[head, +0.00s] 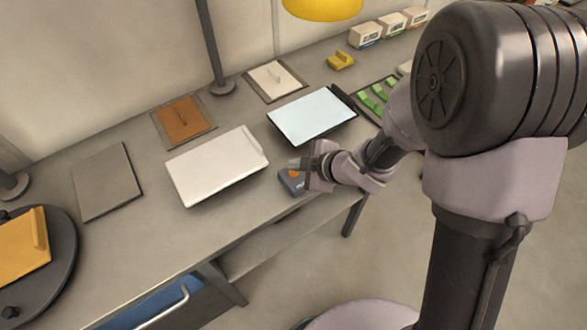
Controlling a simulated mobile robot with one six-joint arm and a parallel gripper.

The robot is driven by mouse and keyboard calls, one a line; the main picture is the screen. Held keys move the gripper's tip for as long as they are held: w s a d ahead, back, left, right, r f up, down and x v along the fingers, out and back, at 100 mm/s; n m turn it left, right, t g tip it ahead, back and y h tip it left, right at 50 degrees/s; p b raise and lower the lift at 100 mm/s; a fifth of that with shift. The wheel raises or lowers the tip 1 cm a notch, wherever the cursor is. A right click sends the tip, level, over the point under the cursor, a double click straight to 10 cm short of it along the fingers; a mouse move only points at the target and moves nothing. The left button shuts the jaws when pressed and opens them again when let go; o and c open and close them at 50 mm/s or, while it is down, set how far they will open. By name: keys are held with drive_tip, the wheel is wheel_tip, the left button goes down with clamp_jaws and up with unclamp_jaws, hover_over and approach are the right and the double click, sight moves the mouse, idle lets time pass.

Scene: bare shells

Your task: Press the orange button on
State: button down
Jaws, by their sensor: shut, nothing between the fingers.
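The orange button (294,174) sits on a small dark blue-grey box (290,186) near the front edge of the table, right of the middle. My gripper (298,164) is shut and empty, with its fingertips right at the button from above and behind. The fingers partly cover the box and button. I cannot tell whether the fingertips touch the button or whether it is pressed in.
A white slab (216,165) lies left of the box and a pale-screened tablet (312,115) behind it. A lamp pole (210,45) and a yellow shade (322,8) stand at the back. A turntable (62,265) is at the far left. Bare table (130,245) lies front left.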

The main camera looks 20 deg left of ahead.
sight(297, 173)
drive_tip(key=shift+f+b, duration=0.4)
drive_tip(key=shift+f, duration=0.1)
drive_tip(key=shift+r, duration=0.1)
drive_tip(key=shift+r+p, duration=0.4)
drive_tip(key=shift+p, duration=0.05)
wheel_tip(297, 173, up, 6)
drive_tip(key=p, duration=0.5)
drive_tip(key=shift+r+p, duration=0.15)
drive_tip(key=shift+p, duration=0.25)
